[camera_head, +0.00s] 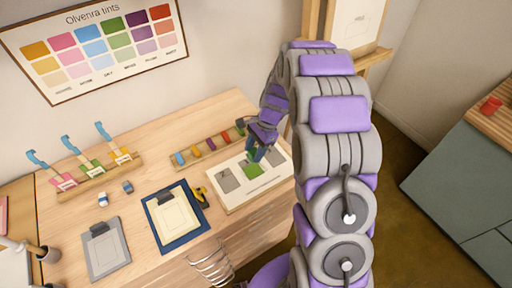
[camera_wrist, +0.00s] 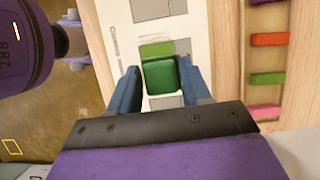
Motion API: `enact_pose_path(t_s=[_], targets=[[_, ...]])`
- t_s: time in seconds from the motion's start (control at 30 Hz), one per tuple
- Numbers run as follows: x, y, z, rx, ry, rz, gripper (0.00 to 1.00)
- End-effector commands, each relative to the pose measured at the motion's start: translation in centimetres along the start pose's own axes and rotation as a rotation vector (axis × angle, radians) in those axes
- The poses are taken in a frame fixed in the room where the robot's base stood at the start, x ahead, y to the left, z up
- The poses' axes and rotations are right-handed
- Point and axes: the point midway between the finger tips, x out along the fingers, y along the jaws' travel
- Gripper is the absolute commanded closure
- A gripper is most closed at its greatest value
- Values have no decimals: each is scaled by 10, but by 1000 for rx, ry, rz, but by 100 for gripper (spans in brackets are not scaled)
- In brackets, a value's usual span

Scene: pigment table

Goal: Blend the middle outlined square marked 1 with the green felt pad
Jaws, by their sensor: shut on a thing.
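My gripper (camera_head: 259,157) is shut on the green felt pad, a dark green block (camera_wrist: 160,76) held between its two blue fingers in the wrist view. The pad is over the white sheet on its wooden board (camera_head: 268,185), at the middle square (camera_head: 253,171). That square shows lighter green (camera_wrist: 157,48) just beyond the pad. Grey squares lie on either side, one to the left (camera_head: 228,180) and one to the right, partly behind the gripper. The number marks are too small to read. Whether the pad touches the sheet cannot be told.
A wooden rack (camera_head: 185,165) with several coloured blocks stands directly behind the board. A yellow-and-black tool (camera_head: 200,197) and a blue clipboard (camera_head: 158,232) lie left of it. Several blue-handled tools stand on a wooden rack (camera_head: 98,184) farther left. A tint chart (camera_head: 100,45) hangs on the wall.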

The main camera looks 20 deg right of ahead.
Motion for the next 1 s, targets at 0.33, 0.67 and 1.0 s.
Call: enact_pose_path(t_s=[0.33, 0.67, 1.0], targets=[[11, 1, -5, -3, 0, 1, 77], [38, 3, -20, -3, -4, 0, 77], [47, 3, -24, -3, -5, -1, 77]])
